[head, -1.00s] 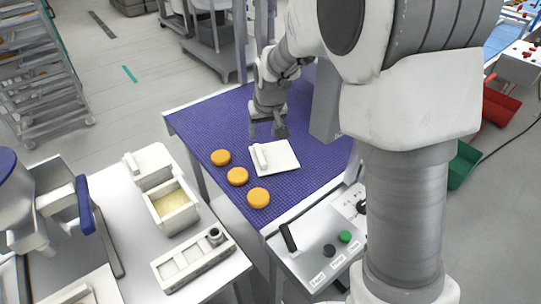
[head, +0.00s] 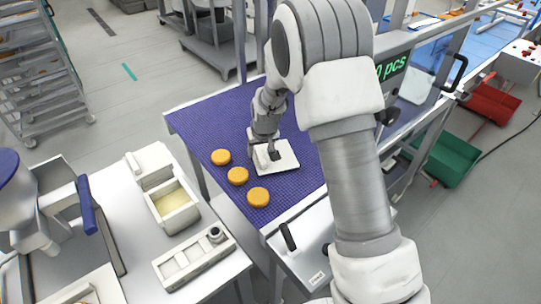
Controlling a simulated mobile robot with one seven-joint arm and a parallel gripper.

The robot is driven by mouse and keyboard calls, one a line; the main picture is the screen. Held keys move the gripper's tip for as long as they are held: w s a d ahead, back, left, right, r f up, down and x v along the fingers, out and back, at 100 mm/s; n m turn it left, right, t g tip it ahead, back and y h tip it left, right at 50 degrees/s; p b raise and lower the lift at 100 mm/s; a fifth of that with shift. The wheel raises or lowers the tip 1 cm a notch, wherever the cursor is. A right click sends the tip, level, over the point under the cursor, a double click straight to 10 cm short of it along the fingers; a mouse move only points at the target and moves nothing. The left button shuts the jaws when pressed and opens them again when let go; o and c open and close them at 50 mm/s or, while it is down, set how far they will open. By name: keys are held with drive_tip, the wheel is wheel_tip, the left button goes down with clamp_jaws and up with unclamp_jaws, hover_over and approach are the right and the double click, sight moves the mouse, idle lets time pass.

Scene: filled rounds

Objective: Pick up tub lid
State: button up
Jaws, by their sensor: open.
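The tub lid (head: 281,166) is a flat white square plate with a raised bar handle, lying on the purple mesh belt (head: 206,118). The gripper hides part of the handle. My gripper (head: 263,158) is open and low over the lid, with its fingers at the handle. I cannot tell whether the fingers touch the lid.
Several orange rounds lie in a row left of the lid, the closest one (head: 237,176) near its edge. A white table (head: 215,270) at the left holds an open tub (head: 172,206) with pale yellow contents. A green bin (head: 445,162) stands at the right.

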drive_tip(key=shift+x, duration=0.75)
drive_tip(key=shift+f, duration=0.2)
clamp_jaws()
